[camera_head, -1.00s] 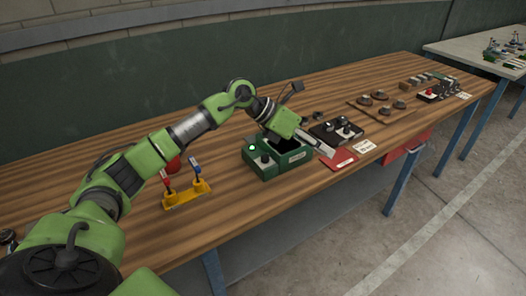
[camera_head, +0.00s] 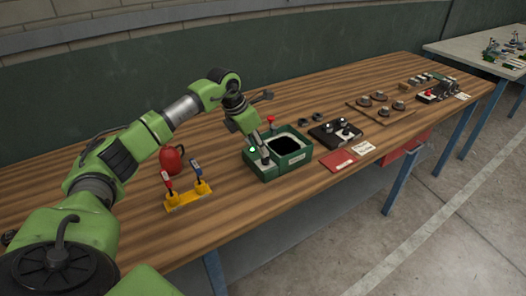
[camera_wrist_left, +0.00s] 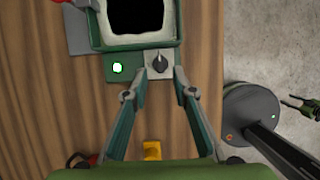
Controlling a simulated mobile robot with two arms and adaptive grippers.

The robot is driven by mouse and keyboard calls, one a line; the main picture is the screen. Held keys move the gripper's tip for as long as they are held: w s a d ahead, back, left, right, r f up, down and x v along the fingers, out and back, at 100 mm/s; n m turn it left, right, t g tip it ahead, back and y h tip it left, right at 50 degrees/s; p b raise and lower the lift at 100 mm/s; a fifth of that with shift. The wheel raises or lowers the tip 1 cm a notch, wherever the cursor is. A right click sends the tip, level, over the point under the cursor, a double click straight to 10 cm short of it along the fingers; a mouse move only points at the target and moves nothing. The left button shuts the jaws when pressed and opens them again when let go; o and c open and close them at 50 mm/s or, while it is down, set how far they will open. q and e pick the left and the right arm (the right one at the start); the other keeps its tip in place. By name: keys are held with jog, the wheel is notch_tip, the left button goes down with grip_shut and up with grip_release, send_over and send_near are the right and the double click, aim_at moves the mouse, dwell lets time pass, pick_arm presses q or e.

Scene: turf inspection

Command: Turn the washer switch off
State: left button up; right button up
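The washer (camera_head: 293,159) is a green box with a dark, pale-rimmed opening, on the wooden table. It also shows at the top of the wrist view (camera_wrist_left: 110,45). Its front panel carries a lit green light (camera_wrist_left: 117,68) and a dark knob switch (camera_wrist_left: 159,62) on a pale plate. My left gripper (camera_wrist_left: 161,73) is open, with one fingertip on either side of the switch; I cannot tell whether they touch it. In the head view my left gripper (camera_head: 262,152) points down over the panel and largely hides the switch.
A red button (camera_head: 271,120) stands behind the washer. A yellow stand (camera_head: 187,196) with red and blue handles and a red round object (camera_head: 172,160) are to the left. A black knob panel (camera_head: 335,133) and a red card (camera_head: 338,160) lie to the right.

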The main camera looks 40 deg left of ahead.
aim_at(265, 160)
pick_arm(q)
jog(key=shift+p+x, duration=0.3)
jog(key=shift+x, duration=1.85)
grip_shut()
